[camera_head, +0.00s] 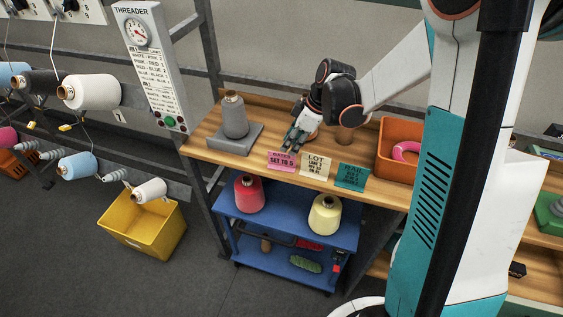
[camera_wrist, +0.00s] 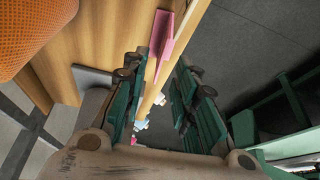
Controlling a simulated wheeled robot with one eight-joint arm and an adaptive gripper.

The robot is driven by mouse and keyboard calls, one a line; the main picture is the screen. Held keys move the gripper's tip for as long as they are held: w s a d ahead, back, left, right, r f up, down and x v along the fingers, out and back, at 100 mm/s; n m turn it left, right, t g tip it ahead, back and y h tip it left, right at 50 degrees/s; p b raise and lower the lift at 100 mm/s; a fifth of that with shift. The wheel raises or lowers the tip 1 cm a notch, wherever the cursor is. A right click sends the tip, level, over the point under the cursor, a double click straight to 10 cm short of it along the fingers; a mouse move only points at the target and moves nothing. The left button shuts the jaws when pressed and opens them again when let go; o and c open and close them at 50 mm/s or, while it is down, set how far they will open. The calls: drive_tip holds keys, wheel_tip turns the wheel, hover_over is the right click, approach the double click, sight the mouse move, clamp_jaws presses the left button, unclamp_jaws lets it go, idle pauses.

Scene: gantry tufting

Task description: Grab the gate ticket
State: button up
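The gate ticket is a pink card reading "GATES SET TO D" (camera_head: 281,161). It stands at the front edge of the wooden shelf, leftmost of three cards. In the wrist view a pink card (camera_wrist: 161,42) shows at the shelf edge, ahead of the gap between my fingers. My gripper (camera_head: 293,139) is just above and behind the ticket in the head view, pointing down. In the wrist view my gripper (camera_wrist: 160,72) is open, with its two green fingers apart and nothing held. Whether a finger touches the card cannot be told.
Right of the ticket stand a cream "LOT" card (camera_head: 315,166) and a teal card (camera_head: 352,176). A grey cone (camera_head: 235,116) stands on a grey plate to the left. An orange bin (camera_head: 398,167) is on the right. A blue cart (camera_head: 286,223) with cones is below.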

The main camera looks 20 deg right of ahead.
sight(282, 155)
drive_tip(key=shift+a+b+x, duration=0.2)
drive_tip(key=shift+b+x, duration=0.1)
drive_tip(key=shift+x, duration=3.15)
clamp_jaws()
